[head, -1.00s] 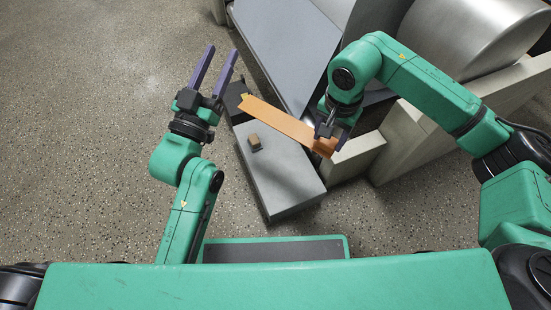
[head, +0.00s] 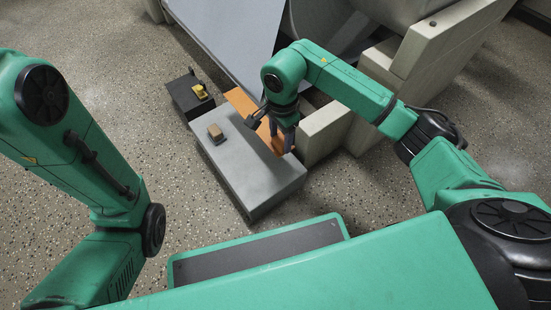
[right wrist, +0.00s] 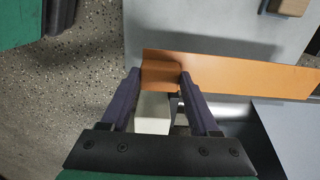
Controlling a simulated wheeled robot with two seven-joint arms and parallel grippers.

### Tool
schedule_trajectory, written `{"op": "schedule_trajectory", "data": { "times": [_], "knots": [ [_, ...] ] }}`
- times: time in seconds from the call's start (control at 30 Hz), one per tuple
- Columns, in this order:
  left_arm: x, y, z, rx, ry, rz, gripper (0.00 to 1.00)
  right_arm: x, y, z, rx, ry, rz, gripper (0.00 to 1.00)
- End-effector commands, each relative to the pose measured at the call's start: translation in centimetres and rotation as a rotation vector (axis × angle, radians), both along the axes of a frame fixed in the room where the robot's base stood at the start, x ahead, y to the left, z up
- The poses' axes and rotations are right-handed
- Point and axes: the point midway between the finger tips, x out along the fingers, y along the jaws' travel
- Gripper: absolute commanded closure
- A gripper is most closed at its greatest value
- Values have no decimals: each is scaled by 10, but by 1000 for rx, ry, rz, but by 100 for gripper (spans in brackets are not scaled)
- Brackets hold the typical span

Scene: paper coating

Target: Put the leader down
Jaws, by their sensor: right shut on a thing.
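The leader, a long flat orange strip (head: 240,102), lies slantwise along the far edge of a grey box in the head view. My right gripper (head: 276,138) is at the strip's near end, over the box's right side. In the right wrist view the strip (right wrist: 240,72) runs off to the right, and its bent end sits between the two purple fingers of my right gripper (right wrist: 160,78), shut on it. I cannot tell whether the strip rests on anything. My left arm shows at the left of the head view, but its gripper is out of frame.
The grey box (head: 255,185) carries a small brown block (head: 215,131). A dark box (head: 182,97) with a yellow item (head: 200,91) stands behind it. A grey sloping panel (head: 225,35) and pale machine blocks (head: 325,128) stand beyond. Speckled floor at the left is clear.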

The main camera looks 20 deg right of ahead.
Motion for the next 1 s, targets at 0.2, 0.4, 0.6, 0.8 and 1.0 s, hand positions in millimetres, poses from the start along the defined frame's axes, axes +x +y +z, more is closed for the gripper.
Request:
{"op": "schedule_trajectory", "data": {
  "times": [0.2, 0.4, 0.6, 0.8, 1.0],
  "knots": [
    [-3, 0, -27, 0, -6, 2, 50, 0, 1, -51, 1, -1, 1, 97],
    [-5, 0, -50, 1, -10, 1, 50, 0, 0, -89, 1, 0, 1, 97],
    [-6, 0, -47, 2, -11, 2, 50, 0, 0, -89, 0, -1, 2, 96],
    [-6, 0, -49, 1, -12, 1, 50, 0, 0, -92, -1, -1, 2, 31],
    [-6, 0, -48, 1, -13, 1, 50, 0, 0, -92, 0, -1, 2, 8]
  ]
}}
